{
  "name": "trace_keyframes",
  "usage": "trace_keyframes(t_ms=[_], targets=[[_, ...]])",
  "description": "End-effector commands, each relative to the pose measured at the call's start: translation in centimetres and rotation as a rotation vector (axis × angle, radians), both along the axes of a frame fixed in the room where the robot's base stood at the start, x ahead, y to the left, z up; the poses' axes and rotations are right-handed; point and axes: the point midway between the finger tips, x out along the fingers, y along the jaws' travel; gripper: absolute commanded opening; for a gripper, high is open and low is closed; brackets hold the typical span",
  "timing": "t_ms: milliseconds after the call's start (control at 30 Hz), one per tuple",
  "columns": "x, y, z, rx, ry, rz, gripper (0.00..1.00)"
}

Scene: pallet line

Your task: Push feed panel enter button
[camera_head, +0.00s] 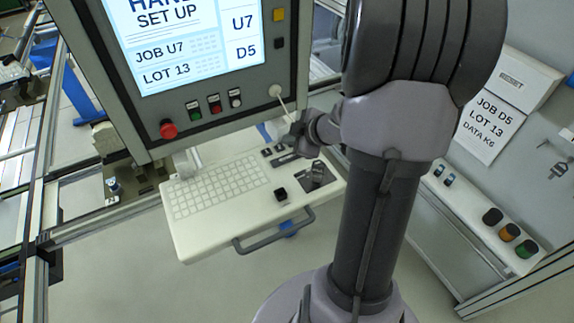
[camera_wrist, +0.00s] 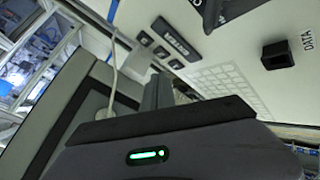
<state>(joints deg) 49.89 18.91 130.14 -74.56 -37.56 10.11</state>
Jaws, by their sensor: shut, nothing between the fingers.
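The panel (camera_head: 120,105) fills the upper left of the head view, with a lit screen (camera_head: 190,40) reading JOB U7, LOT 13. Below the screen are small green (camera_head: 193,111), red (camera_head: 213,104) and white (camera_head: 235,98) buttons. A pale shelf (camera_head: 205,235) with a keyboard (camera_head: 218,187) projects below. My gripper (camera_wrist: 160,82) is shut and empty, apart from these keys in the wrist picture. My arm hides part of it in the head view.
A white cable (camera_head: 284,105) hangs from the panel's lower right, near my wrist. A red mushroom button (camera_head: 168,129) is at the panel's lower left. A black block (camera_head: 280,194) and a dark pad (camera_head: 316,176) sit on the shelf. A handle (camera_head: 275,232) edges its front.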

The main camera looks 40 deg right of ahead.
Motion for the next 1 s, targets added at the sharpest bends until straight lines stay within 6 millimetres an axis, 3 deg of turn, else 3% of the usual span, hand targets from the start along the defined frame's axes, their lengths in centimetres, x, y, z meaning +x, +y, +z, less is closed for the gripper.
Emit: trace_keyframes(t_ms=[100,300,1000], targets=[[0.0,0.0,-2.3,0.0,0.0,0.0,0.0],[0.0,0.0,-4.0,0.001,0.001,0.0,0.0],[0.0,0.0,-4.0,0.0,0.0,0.0,0.0]])
